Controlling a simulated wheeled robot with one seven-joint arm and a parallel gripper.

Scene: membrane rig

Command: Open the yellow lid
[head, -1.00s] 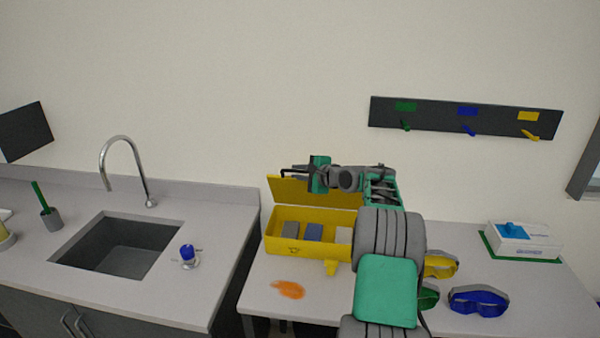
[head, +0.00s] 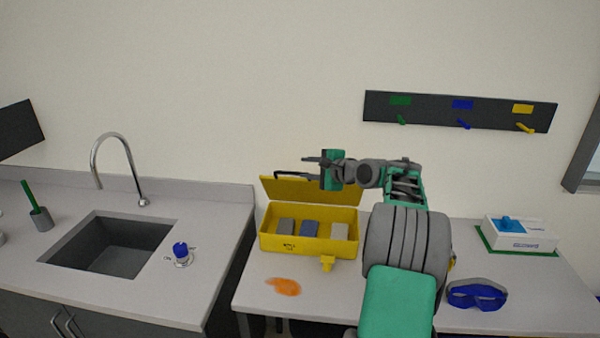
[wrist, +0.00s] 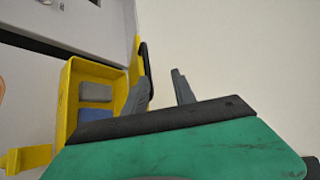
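The yellow toolbox (head: 275,243) stands on the right-hand bench with its yellow lid (head: 285,190) raised along the back edge, tilted up. The box's inside is exposed, with grey and blue blocks in it. A dark handle (head: 292,174) runs along the lid's upper part. My gripper (head: 309,160) is just above the lid's top edge, pointing left. In the wrist view, my gripper (wrist: 160,88) has its two fingers apart with nothing between them. The lid (wrist: 135,62) and handle (wrist: 147,68) lie left of the fingers; I cannot tell whether the near finger touches them.
An orange spill (head: 284,287) lies in front of the box. Blue goggles (head: 476,295) and a white box (head: 520,238) on a green mat are to the right. A sink (head: 108,245) and blue-topped valve (head: 181,254) are left. A hook rack (head: 458,112) hangs on the wall.

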